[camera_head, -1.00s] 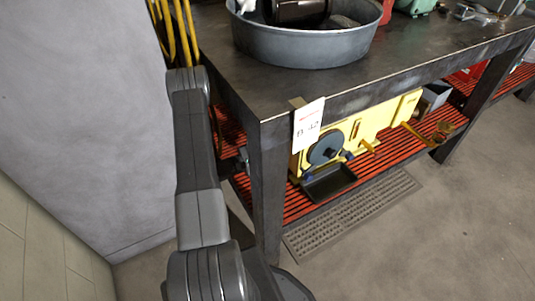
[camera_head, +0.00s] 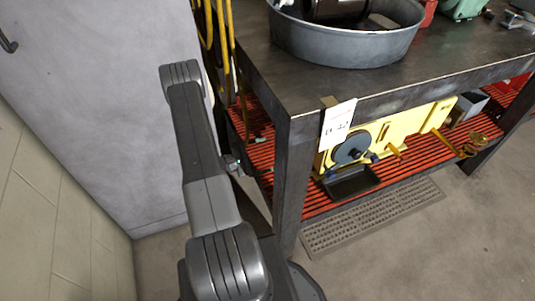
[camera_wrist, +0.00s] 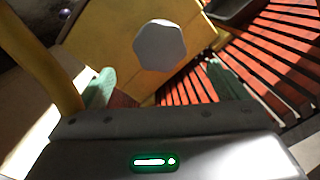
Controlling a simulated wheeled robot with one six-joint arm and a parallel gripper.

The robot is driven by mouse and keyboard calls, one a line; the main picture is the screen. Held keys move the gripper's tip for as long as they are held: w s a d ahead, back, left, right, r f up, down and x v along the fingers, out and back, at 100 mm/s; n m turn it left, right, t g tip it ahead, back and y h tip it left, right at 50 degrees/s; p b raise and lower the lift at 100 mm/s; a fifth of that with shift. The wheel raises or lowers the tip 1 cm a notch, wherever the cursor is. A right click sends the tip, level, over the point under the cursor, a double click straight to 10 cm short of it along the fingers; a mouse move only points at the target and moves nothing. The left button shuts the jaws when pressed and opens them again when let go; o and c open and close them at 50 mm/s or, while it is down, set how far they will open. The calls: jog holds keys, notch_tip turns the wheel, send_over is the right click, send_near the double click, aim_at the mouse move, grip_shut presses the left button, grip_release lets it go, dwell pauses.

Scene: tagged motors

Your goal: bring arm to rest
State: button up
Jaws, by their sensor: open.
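My arm runs up the left-centre of the head view, beside the left end of the workbench (camera_head: 262,62). Its upper link stands in front of a grey wall panel. In the head view my gripper is mostly hidden behind the arm. In the wrist view my gripper (camera_wrist: 162,86) is open, with two greenish fingertips apart and nothing seen between them. I cannot tell how far off these are.
A grey round tub (camera_head: 345,45) stands on the bench, with a paper tag (camera_head: 338,124) at its corner. Below, a yellow machine (camera_head: 400,132) and a black tray (camera_head: 352,181) sit on the red slatted shelf (camera_head: 318,203). Yellow cables (camera_head: 222,45) hang behind.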

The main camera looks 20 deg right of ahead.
jog(key=d+b, duration=0.1)
jog(key=d, duration=1.1)
jog(key=shift+w+d, duration=0.1)
jog(key=shift+r, duration=0.1)
